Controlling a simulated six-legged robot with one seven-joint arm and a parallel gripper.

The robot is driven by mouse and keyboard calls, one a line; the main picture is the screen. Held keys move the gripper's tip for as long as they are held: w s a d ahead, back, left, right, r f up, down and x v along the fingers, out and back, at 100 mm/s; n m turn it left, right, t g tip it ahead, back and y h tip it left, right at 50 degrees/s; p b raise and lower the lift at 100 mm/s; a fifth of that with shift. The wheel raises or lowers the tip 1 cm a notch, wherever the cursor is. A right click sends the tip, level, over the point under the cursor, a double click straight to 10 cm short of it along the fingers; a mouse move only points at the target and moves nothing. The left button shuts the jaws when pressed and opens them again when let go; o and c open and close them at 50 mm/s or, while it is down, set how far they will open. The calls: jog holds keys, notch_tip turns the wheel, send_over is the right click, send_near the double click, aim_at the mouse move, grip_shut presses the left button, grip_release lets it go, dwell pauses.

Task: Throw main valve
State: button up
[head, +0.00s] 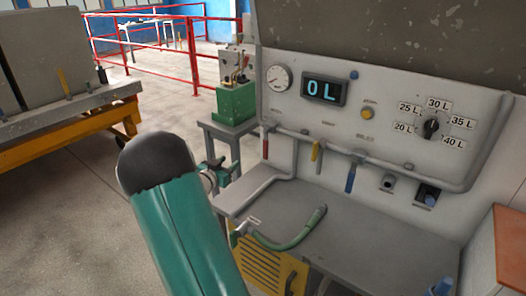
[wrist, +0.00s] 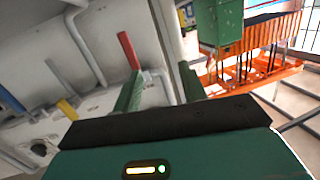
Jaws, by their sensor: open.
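The control panel (head: 345,75) has a pipe with three lever handles: red (head: 265,148), yellow (head: 316,150) and blue (head: 350,178). Their labels are too small to read, so I cannot tell which is the main valve. The red handle (wrist: 128,50) shows just past the left finger. The yellow handle (wrist: 67,108) is farther left.
The panel also has a gauge (head: 279,78), a display (head: 324,90) reading 0 L, a yellow button (head: 367,114) and a dial (head: 431,128) marked 20 to 40 L. A green hose (head: 290,240) lies on the grey bench below. A green machine (head: 236,103) stands behind my gripper.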

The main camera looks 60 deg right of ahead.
aim_at(264, 151)
jog(key=s+d+g, duration=0.1)
jog(key=s+d, duration=0.1)
jog(key=d, duration=0.3)
jog(key=s+d+f+m+g, duration=0.1)
jog(key=s+d, duration=0.1)
jog(key=d, duration=0.4)
jog(key=s+d+f+g+h, duration=0.1)
jog(key=s+d, duration=0.1)
jog(key=d, duration=0.3)
jog(key=shift+s+d, duration=0.15)
jog(key=shift+s, duration=0.25)
grip_shut()
